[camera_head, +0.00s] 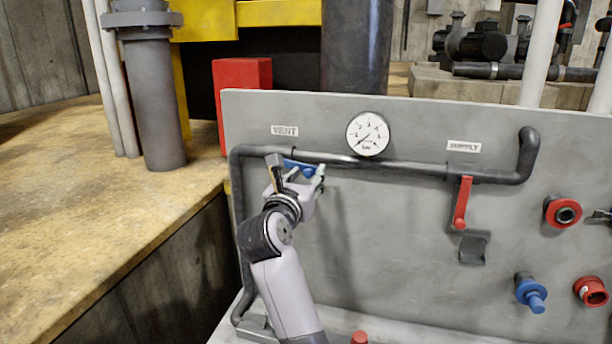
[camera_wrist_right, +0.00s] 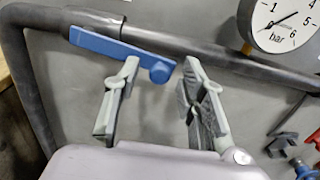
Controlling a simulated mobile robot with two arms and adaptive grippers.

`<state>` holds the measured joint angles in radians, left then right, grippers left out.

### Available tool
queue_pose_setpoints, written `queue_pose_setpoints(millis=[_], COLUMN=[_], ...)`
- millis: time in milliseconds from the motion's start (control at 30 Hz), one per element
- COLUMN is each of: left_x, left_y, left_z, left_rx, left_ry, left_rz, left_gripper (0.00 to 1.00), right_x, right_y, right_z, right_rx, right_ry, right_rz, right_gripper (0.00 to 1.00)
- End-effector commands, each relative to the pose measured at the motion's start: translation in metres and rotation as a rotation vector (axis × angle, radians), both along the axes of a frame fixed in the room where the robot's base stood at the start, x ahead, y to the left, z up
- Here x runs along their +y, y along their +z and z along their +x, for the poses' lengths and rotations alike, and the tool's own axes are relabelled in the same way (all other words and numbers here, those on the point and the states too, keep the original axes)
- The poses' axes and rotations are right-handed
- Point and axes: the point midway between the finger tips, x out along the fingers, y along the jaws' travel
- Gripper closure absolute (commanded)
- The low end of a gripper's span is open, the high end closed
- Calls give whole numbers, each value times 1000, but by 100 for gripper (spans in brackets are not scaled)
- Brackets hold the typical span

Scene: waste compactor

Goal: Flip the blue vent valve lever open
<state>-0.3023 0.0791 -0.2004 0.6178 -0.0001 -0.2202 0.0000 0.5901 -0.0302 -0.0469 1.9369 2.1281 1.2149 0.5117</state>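The blue vent valve lever (camera_head: 299,166) is on the dark pipe below the VENT label (camera_head: 284,130). In the right wrist view the lever (camera_wrist_right: 118,48) lies nearly along the pipe, with a rounded boss at its right end. My right gripper (camera_head: 297,173) is in front of it, and partly hides it in the head view. In the wrist view the right gripper (camera_wrist_right: 160,80) is open, with its fingers apart and nothing held between them. The boss end appears near the gap between the fingertips; whether they touch it I cannot tell. My left gripper is out of view.
A pressure gauge (camera_head: 368,134) sits right of the lever on the grey panel (camera_head: 400,260). A red supply lever (camera_head: 462,203) hangs down farther right. Red (camera_head: 563,213) and blue (camera_head: 531,293) fittings are at the lower right. A yellowish ledge (camera_head: 90,210) lies left.

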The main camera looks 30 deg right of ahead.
Motion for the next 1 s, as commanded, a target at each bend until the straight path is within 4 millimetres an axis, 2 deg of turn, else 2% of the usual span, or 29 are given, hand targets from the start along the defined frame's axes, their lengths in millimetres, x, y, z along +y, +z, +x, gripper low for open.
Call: queue_pose_setpoints(millis=[267,600,1000], left_x=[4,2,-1], left_y=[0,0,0], left_z=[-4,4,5], left_rx=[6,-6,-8], left_ry=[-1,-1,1], left_rz=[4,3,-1], left_gripper=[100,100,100], right_x=[0,0,1], right_y=[0,0,0], right_z=[0,0,0], right_rx=[0,0,-1], right_ry=[0,0,1], right_rz=[0,0,-1], right_gripper=[78,100,100])
